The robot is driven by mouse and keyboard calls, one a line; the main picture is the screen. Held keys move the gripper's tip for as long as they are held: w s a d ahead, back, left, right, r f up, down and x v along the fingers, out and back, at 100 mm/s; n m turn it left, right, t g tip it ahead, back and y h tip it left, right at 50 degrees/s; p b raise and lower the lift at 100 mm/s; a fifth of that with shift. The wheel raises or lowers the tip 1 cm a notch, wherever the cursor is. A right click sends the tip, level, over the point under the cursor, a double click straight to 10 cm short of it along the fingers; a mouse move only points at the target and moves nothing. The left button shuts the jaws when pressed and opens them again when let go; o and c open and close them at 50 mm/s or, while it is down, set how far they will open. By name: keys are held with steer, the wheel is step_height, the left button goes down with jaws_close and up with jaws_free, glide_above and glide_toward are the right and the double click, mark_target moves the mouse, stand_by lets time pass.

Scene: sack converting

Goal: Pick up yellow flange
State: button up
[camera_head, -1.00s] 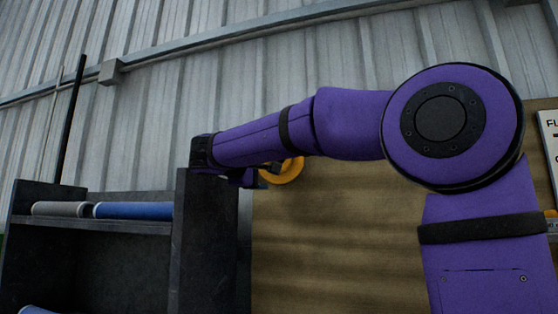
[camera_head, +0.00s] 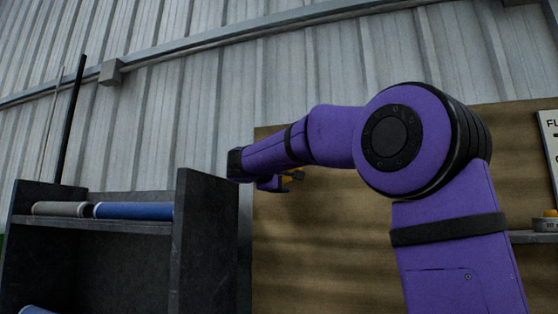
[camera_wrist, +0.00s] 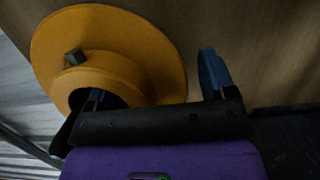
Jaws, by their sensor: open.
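The yellow flange (camera_wrist: 150,50) fills the upper left of the wrist view, a wide disc with a raised hub, a dark bore and a small grey block on the hub. My gripper (camera_wrist: 155,86) is open. One blue finger shows at the hub's bore, and the other stands apart to the right of the disc's rim. I cannot tell whether the fingers touch the flange. In the head view only a small part of the flange (camera_head: 293,176) shows beside my gripper (camera_head: 277,183), in front of the tan board; my arm hides the rest.
The tan board (camera_head: 330,240) stands before a corrugated metal wall. A dark shelf unit (camera_head: 208,240) at left holds a blue roll (camera_head: 133,211) and a grey roll (camera_head: 62,209), its upright close to my gripper.

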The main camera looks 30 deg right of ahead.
jaws_close()
steer(key=shift+r, duration=0.1)
stand_by(0.4)
steer(key=shift+r, duration=0.25)
steer(key=v, duration=1.8)
